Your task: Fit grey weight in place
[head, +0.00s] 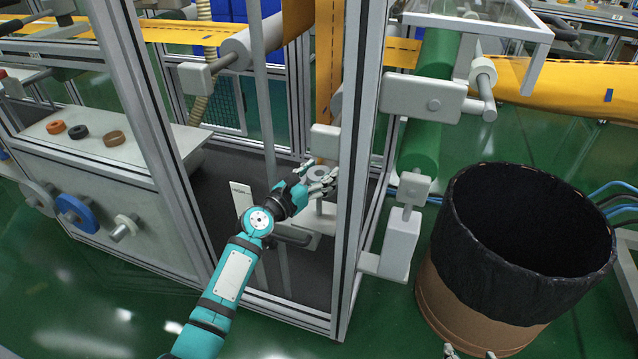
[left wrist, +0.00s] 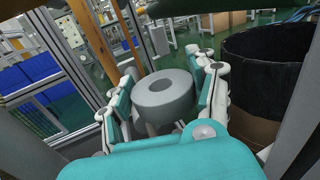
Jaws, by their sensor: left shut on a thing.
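The grey weight (left wrist: 168,94) is a thick disc with a dark round recess in its top. My left gripper (left wrist: 166,100) is shut on it, with a finger on each side, in the left wrist view. In the head view the weight (head: 317,174) shows partly between the fingers of my left gripper (head: 319,181). They are inside the metal frame, beside the thick front upright. What lies directly under the weight is mostly hidden. Pale tips that look like my right gripper (head: 468,354) show at the bottom edge of the head view; most of it is cut off.
A thick upright (head: 357,150) stands just right of my left gripper. A grey bracket (head: 290,236) sits below it. A black-lined bin (head: 475,300) stands to the right. Several rings lie on a shelf (head: 75,152) at left. A yellow strip (head: 327,55) hangs above the gripper.

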